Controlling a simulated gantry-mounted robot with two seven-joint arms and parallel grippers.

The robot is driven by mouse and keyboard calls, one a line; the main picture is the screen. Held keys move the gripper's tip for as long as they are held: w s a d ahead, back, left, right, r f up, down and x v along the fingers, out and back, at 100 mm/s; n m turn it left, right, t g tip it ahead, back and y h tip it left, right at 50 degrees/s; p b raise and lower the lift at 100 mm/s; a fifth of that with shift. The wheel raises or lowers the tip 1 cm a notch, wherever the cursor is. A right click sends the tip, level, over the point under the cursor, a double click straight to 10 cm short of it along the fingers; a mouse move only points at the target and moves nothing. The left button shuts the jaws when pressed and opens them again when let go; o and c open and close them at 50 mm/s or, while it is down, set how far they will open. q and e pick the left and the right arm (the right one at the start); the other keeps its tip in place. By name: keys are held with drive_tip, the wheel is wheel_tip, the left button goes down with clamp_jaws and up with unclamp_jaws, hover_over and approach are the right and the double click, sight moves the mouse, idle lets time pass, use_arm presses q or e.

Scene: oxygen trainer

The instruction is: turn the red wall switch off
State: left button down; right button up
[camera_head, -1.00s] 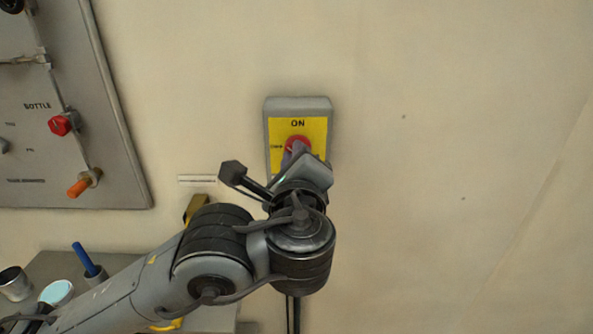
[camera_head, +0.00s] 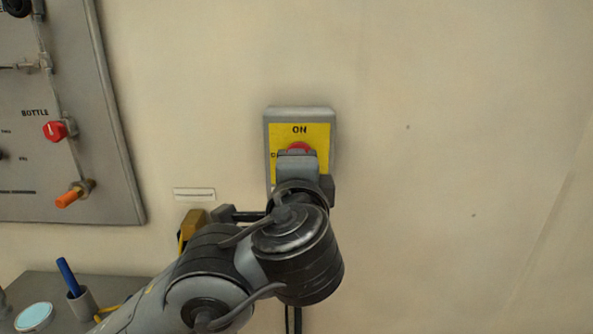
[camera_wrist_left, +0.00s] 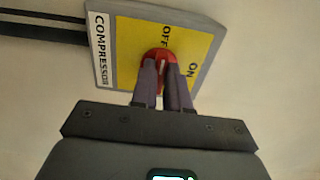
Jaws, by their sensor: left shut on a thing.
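The red wall switch (camera_head: 299,147) is a round red knob on a yellow plate (camera_head: 317,137) in a grey box (camera_head: 300,112) on the wall. ON stands above the knob in the head view. My left gripper (camera_head: 297,157) is at the switch from the front and hides its lower part. In the left wrist view, the two fingers of my left gripper (camera_wrist_left: 162,70) are shut on the red knob (camera_wrist_left: 158,53), one on each side. The plate there reads ON, OFF and COMPRESSOR. I cannot tell clearly which word the knob points to. My right gripper is not in view.
A grey panel (camera_head: 95,150) with a red BOTTLE knob (camera_head: 55,130) and an orange handle (camera_head: 70,197) hangs at left. Below it, a grey surface holds a cup with a blue pen (camera_head: 68,275) and a pale round lid (camera_head: 33,317). The wall at right is clear.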

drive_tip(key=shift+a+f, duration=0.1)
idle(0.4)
use_arm(q)
drive_tip(key=c, duration=1.1)
unclamp_jaws()
drive_tip(key=shift+s, duration=0.1)
